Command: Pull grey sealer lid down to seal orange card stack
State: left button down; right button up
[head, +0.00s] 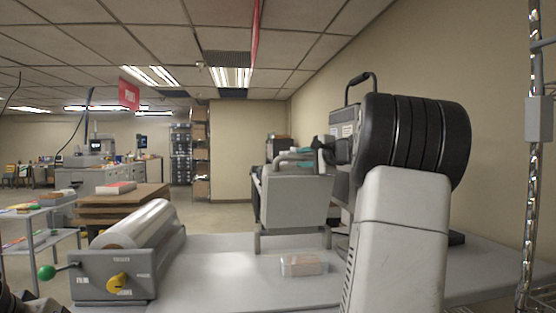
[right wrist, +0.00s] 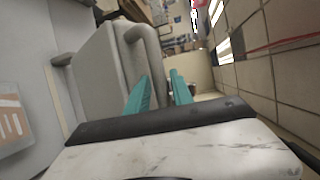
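The grey sealer (head: 295,202) stands at mid-table in the head view, its boxy lid held above the table on short legs. A grey bar handle (head: 297,156) runs along its top; the handle also shows in the right wrist view (right wrist: 150,50). The orange card stack (head: 303,266) lies on the table in front of the sealer, and shows at the left in the right wrist view (right wrist: 13,126).
A film roller machine (head: 115,275) with a yellow knob and green-tipped crank stands at the left table end. A metal post (head: 533,120) rises at the far right. Grey tabletop (head: 215,265) is clear between roller and card stack.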

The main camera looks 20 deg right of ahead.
jog(key=shift+w+a, duration=0.1)
jog(key=shift+w, duration=0.5)
jog(key=shift+c, duration=0.2)
grip_shut()
jog(key=shift+f, duration=0.1)
dwell(0.8)
